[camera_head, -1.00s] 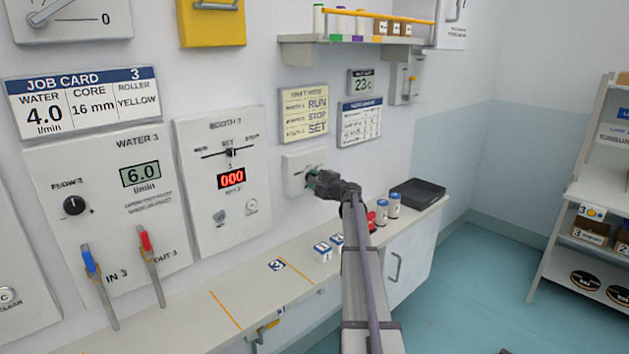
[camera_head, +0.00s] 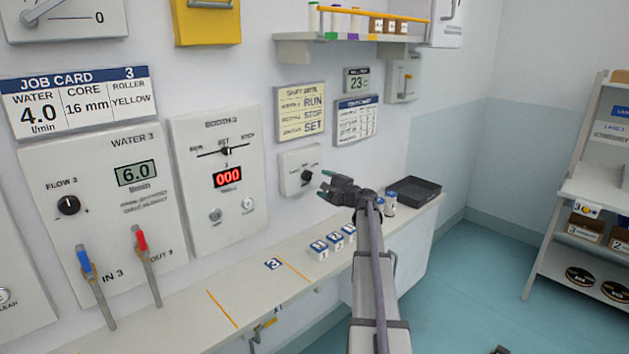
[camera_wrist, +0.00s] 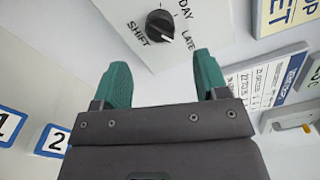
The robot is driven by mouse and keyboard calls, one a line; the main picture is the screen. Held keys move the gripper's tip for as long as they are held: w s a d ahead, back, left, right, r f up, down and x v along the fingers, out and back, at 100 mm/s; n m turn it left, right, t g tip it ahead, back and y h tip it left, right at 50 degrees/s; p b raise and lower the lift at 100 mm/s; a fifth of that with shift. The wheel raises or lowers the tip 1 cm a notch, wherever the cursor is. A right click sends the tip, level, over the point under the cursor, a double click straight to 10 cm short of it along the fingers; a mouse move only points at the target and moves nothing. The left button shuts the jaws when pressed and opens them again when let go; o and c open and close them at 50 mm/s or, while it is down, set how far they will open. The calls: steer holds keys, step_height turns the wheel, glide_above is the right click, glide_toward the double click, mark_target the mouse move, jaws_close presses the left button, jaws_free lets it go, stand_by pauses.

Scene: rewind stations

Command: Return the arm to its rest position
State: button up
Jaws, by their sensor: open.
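My gripper (camera_head: 326,186) is at the end of my outstretched arm, in front of the wall beside the small panel with a black knob (camera_head: 306,176). It is open and empty, with green fingertips spread apart. In the wrist view my gripper (camera_wrist: 162,85) is seen with the black knob (camera_wrist: 159,24) beyond its fingers, apart from them. The knob's plate reads SHIFT, DAY and LATE, and its pointer lies toward the lower right, near LATE.
Numbered blocks (camera_head: 334,242) and a black tray (camera_head: 413,189) sit on the counter (camera_head: 190,315). A loaded shelf (camera_head: 350,38) juts from the wall above. The booth panel (camera_head: 218,180) and water panel (camera_head: 105,220) are at left. Open floor (camera_head: 455,290) lies at right.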

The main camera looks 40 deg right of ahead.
steer(key=s, duration=0.3)
steer(key=shift+s+d, duration=0.15)
steer(key=s+a+f+n+g+y, duration=0.1)
steer(key=s+a+f+n+g, duration=0.35)
steer(key=a, duration=0.45)
steer(key=s+a+f+n+g+y, duration=0.1)
steer(key=s+a+f+n+g, duration=0.35)
steer(key=a, duration=0.55)
steer(key=s+a+f+n+g+y, duration=0.1)
steer(key=s+a+f+n+g, duration=0.3)
steer(key=a, duration=0.5)
steer(key=s+a+f+n+g+h, duration=0.1)
steer(key=s+a+n, duration=0.3)
steer(key=a, duration=0.7)
steer(key=s+a+f+n+g+h+p, duration=0.1)
steer(key=s+a+n+g+h, duration=0.2)
steer(key=s+a, duration=0.5)
steer(key=a+g, duration=0.1)
steer(key=a, duration=0.3)
steer(key=shift+s+a+f+n, duration=0.15)
steer(key=shift+s+f+n, duration=0.2)
steer(key=shift+n, duration=0.05)
